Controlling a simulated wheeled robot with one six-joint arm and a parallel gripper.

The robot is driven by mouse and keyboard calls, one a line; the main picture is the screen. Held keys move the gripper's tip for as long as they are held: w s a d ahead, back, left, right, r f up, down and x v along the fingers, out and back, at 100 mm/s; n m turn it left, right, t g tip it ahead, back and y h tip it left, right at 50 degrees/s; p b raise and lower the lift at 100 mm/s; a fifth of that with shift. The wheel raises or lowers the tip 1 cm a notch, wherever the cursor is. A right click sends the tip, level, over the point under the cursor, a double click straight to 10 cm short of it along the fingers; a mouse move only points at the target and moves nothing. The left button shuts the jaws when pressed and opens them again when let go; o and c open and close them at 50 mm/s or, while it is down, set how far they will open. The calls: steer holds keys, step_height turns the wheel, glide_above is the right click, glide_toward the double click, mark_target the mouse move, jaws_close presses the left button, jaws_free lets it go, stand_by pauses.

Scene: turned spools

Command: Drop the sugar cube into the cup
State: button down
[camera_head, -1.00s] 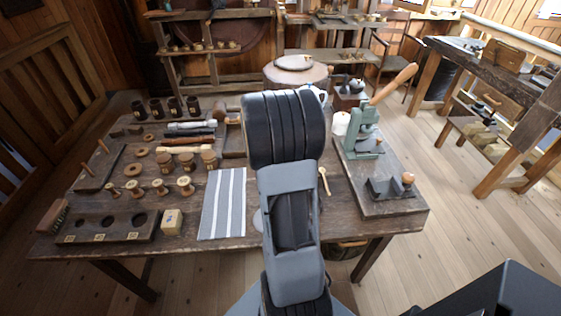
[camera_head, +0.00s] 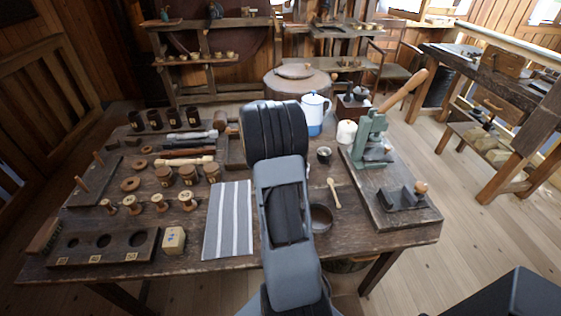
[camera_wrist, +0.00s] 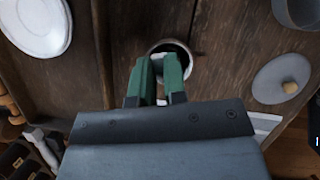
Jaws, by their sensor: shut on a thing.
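My gripper (camera_wrist: 158,80) has green fingers, close together, and points down at the table in the wrist view. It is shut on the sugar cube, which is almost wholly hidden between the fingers. The small dark cup (camera_wrist: 183,50) is right beyond the fingertips, its round mouth partly covered by them. The cup also stands on the table in the head view (camera_head: 324,154), just right of my arm. My gripper itself is hidden behind my arm there. I cannot tell the height of the fingertips over the cup's rim.
A bowl (camera_head: 321,217), wooden spoon (camera_head: 334,192) and white-and-blue pot (camera_head: 313,112) stand near. A striped cloth (camera_head: 229,220) and wooden spools lie left.

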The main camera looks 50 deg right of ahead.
step_height(320, 180, down, 2)
steer(key=shift+f+b, duration=0.2)
steer(key=shift+b, duration=0.5)
steer(key=c, duration=1.1)
jaws_free()
steer(key=shift+r, duration=0.15)
steer(key=p+v, duration=0.1)
steer(key=v, duration=1.2)
steer(key=shift+r, duration=0.25)
steer(key=shift+a, duration=0.15)
